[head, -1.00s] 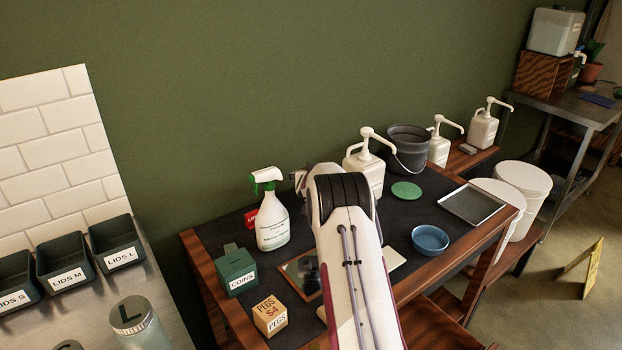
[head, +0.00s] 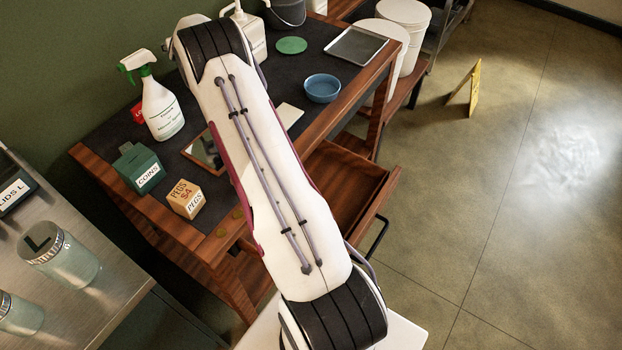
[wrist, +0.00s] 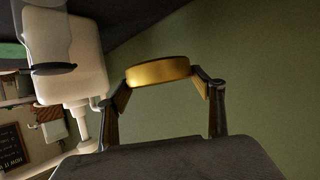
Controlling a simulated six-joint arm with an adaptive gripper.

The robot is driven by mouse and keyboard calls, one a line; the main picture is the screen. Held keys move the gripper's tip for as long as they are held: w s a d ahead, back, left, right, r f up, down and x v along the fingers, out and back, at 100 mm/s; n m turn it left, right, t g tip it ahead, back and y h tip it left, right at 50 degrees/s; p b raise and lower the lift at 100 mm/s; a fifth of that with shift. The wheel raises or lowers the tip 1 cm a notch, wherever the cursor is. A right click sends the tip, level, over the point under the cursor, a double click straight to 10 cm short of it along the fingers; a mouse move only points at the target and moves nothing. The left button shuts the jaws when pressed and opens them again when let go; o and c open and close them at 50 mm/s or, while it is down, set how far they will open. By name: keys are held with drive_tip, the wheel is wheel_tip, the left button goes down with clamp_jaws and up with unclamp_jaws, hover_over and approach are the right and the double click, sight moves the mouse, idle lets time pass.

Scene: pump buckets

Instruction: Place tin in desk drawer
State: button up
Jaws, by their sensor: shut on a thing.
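A round gold-coloured tin (wrist: 158,72) is between the two fingers of my gripper (wrist: 160,80) in the wrist view. The gripper is shut on its sides. In the head view my arm hides both gripper and tin. The wooden desk (head: 86,153) has a dark top. Its drawer (head: 345,190) is pulled out at the front, to the right of my arm. The visible part of its inside looks empty; my arm covers part of it.
A spray bottle (head: 160,108), green coins box (head: 138,168), pegs block (head: 185,198), blue bowl (head: 322,88) and grey tray (head: 356,45) stand on the desk. A white pump bottle (wrist: 68,60) is close by in the wrist view.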

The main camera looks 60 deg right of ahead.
wheel_tip(320, 180, up, 2)
drive_tip(key=shift+r, duration=0.1)
drive_tip(key=s+d+f+m+g+h, duration=0.15)
drive_tip(key=s+m+g+h, duration=0.3)
drive_tip(key=s, duration=0.95)
drive_tip(key=r+m+g, duration=0.1)
drive_tip(key=m+g, duration=1)
hover_over(337, 200)
wheel_tip(337, 200, down, 16)
drive_tip(key=shift+r, duration=0.15)
drive_tip(key=shift+w+t, duration=0.1)
drive_tip(key=shift+t, duration=0.15)
drive_tip(key=shift+f, duration=2.9)
drive_tip(key=shift+f, duration=0.1)
drive_tip(key=shift+f, duration=1.95)
